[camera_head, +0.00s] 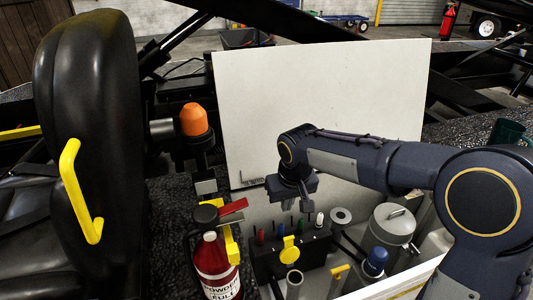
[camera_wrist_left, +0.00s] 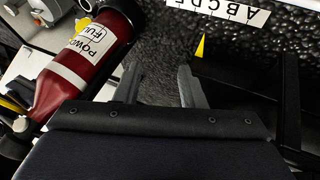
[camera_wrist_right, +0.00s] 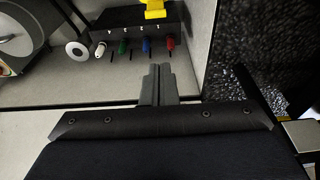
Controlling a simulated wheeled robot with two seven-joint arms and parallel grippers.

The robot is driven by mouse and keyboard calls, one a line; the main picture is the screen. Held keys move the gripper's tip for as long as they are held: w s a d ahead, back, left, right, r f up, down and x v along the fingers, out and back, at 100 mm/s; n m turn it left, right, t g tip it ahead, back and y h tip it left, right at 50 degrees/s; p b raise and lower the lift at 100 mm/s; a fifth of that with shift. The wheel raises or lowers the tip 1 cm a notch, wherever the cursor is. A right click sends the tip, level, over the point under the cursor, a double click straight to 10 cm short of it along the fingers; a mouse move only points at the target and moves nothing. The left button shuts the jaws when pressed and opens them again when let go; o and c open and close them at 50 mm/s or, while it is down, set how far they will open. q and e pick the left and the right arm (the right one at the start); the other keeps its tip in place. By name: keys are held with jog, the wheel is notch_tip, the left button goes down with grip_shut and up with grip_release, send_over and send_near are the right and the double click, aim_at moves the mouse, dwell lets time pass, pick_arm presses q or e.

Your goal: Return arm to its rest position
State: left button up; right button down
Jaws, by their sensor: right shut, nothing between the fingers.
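My right arm comes in from the right in the head view and reaches over an open white bin. Its gripper (camera_head: 296,204) points down above a black rack (camera_head: 275,262) that holds several coloured pegs. In the right wrist view my right gripper (camera_wrist_right: 158,84) has its two fingers together with nothing between them, and the rack (camera_wrist_right: 135,18) lies beyond the fingertips. In the left wrist view my left gripper (camera_wrist_left: 158,80) is open and empty, its fingers apart. The left gripper does not show in the head view.
A red fire extinguisher (camera_head: 215,265) stands left of the bin, and also shows in the left wrist view (camera_wrist_left: 85,55). A white panel (camera_head: 320,95) rises behind the bin. A grey lidded canister (camera_head: 390,224) is in the bin. A black seat (camera_head: 90,110) fills the left.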

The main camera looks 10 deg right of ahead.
jog(key=s+d+r+m+t+y, duration=0.1)
jog(key=s+d+r, duration=0.1)
jog(key=s+d, duration=0.35)
jog(key=s+d+r+m+y, duration=0.1)
jog(key=s+d+r+y, duration=0.15)
jog(key=s, duration=0.55)
jog(key=s+d+f+m+t, duration=0.1)
jog(key=s+f+t, duration=0.1)
jog(key=s, duration=1)
jog(key=shift+m+p, duration=0.4)
